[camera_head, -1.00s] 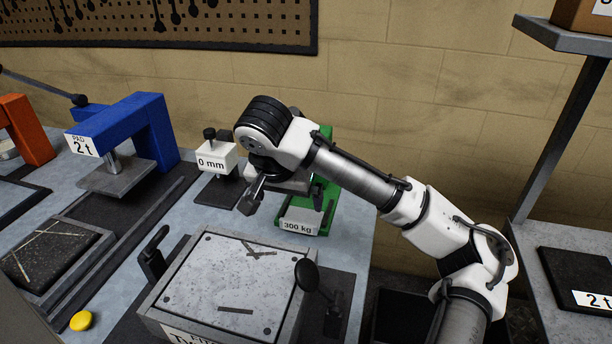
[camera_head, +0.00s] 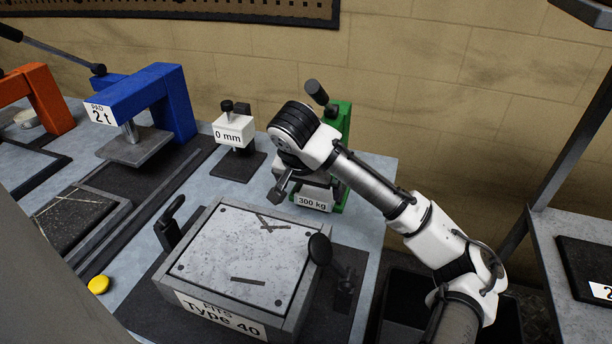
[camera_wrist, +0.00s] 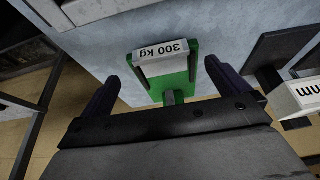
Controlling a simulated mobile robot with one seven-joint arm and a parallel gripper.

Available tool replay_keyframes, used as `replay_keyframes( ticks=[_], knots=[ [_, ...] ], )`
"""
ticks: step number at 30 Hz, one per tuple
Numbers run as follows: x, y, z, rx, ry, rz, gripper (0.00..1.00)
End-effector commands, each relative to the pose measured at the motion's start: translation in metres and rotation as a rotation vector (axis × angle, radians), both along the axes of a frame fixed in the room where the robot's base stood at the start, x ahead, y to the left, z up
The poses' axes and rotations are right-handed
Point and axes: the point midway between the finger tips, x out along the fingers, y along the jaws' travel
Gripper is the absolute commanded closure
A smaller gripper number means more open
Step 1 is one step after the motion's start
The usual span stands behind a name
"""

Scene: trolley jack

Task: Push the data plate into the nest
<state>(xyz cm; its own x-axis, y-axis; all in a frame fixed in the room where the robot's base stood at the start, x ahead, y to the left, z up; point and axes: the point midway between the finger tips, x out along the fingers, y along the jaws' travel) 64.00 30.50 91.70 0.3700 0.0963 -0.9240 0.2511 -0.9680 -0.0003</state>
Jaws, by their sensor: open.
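I cannot tell for sure which piece is the data plate. A grey plate (camera_head: 245,250) with dark corner dots lies in a framed fixture marked "FITS Type 40" (camera_head: 222,317), a possible nest. Dark strips lie on the plate. My gripper (camera_head: 284,186) is above the bench, behind this fixture and close to the green stand marked "300 kg" (camera_head: 312,203). In the wrist view my gripper (camera_wrist: 162,75) has its two dark fingers wide apart. The green stand (camera_wrist: 193,62) shows between and beyond them. I see nothing held.
A black knob (camera_head: 320,249) stands at the fixture's right side and a black lever (camera_head: 170,222) at its left. The "0 mm" block (camera_head: 234,130) is left of my gripper. A blue press (camera_head: 172,100) and yellow button (camera_head: 98,285) are farther left. A shelf stands right.

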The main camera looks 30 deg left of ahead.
Motion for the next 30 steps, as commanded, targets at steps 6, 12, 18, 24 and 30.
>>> replay_keyframes(
  ticks=[6, 12, 18, 24, 30],
  knots=[
    [0.014, 0.003, -0.036, -0.003, 0.001, -0.002, 0.0],
    [0.022, 0.005, -0.054, -0.001, 0.0, -0.002, 0.0],
    [0.024, 0.006, -0.06, 0.0, 0.0, 0.0, 0.0],
    [0.024, 0.006, -0.059, 0.0, 0.0, 0.0, 0.0],
    [0.024, 0.006, -0.059, 0.0, 0.0, 0.0, 0.26]
  ],
)
